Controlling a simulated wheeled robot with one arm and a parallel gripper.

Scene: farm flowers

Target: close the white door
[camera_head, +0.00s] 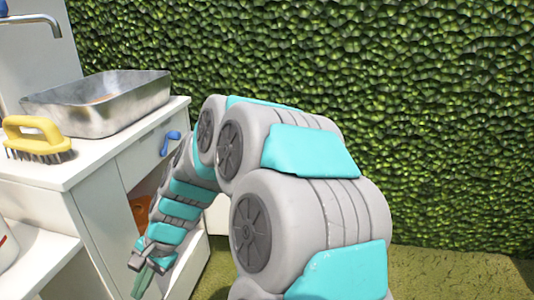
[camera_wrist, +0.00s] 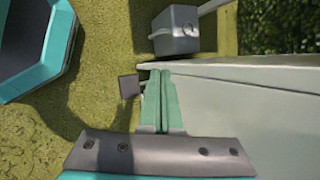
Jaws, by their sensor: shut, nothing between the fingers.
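The white door appears as a pale panel (camera_wrist: 245,115) filling the right side of the wrist view, its edge running close by my fingertips. In the head view a white panel (camera_head: 198,265), which looks like the same door, stands out from the white cabinet and is partly hidden by my arm. My gripper (camera_wrist: 158,73) has its green fingers together and empty, beside the door's left end; I cannot tell whether they touch it. In the head view my gripper (camera_head: 136,290) points down in front of the cabinet's open lower compartment.
The cabinet (camera_head: 100,225) has a drawer with a blue handle (camera_head: 171,142) above the compartment, where something orange (camera_head: 140,208) shows. A metal basin (camera_head: 100,105) and a yellow brush (camera_head: 35,138) sit on top. A green hedge (camera_head: 430,110) stands behind; grassy floor lies at right.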

